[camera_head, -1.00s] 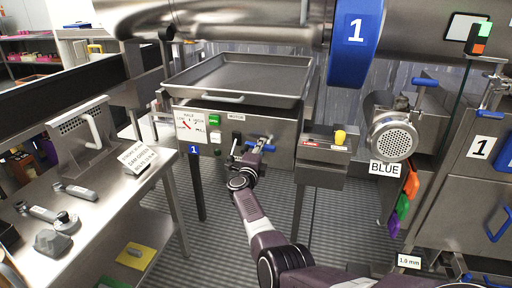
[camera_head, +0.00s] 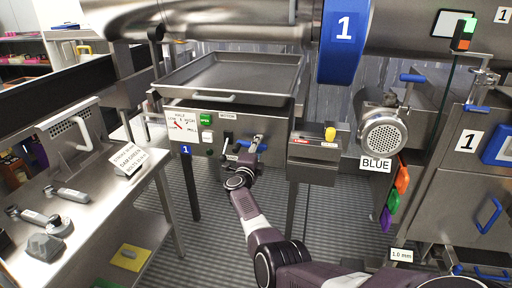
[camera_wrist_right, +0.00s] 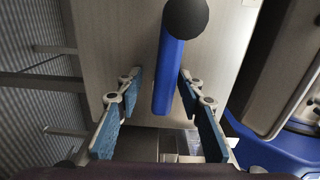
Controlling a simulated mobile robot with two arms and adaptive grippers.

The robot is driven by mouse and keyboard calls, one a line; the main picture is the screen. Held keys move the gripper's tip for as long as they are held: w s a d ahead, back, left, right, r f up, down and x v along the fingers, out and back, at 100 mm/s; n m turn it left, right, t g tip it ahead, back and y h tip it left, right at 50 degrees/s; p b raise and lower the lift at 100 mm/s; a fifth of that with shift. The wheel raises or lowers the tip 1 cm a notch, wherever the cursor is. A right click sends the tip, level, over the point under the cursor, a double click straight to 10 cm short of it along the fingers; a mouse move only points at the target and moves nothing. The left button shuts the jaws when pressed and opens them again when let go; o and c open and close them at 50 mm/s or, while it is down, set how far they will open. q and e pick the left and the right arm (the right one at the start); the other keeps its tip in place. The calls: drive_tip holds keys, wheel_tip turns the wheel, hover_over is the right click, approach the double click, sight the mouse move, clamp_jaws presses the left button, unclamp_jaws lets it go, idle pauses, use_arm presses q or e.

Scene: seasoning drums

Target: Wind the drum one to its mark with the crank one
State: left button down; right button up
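Drum one shows as a steel cylinder with a blue band marked 1 (camera_head: 345,40), at the top of the head view. Crank one has a blue handle (camera_head: 244,145) on the front panel below the tray, by the MOTOR label. In the right wrist view the handle (camera_wrist_right: 169,75) is a blue bar with a black round end. My right gripper (camera_head: 250,156) is at this handle. In the wrist view its blue-padded fingers (camera_wrist_right: 160,88) are apart, one on each side of the bar, closer on the right. Contact cannot be told. The drum's mark is not clearly seen. My left gripper is out of view.
A steel tray (camera_head: 232,72) sits above the panel. A side bench (camera_head: 95,215) with tools stands at left. At right are a perforated round outlet (camera_head: 383,137) over a BLUE sign and a cabinet marked 1 (camera_head: 440,185). The ribbed floor below is open.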

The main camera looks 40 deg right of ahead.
drive_tip(key=shift+w+a+r, duration=0.1)
drive_tip(key=shift+w+a, duration=0.1)
drive_tip(key=shift+a, duration=0.5)
drive_tip(key=v, duration=0.6)
drive_tip(key=shift+s, duration=0.6)
drive_tip(key=shift+c, duration=0.5)
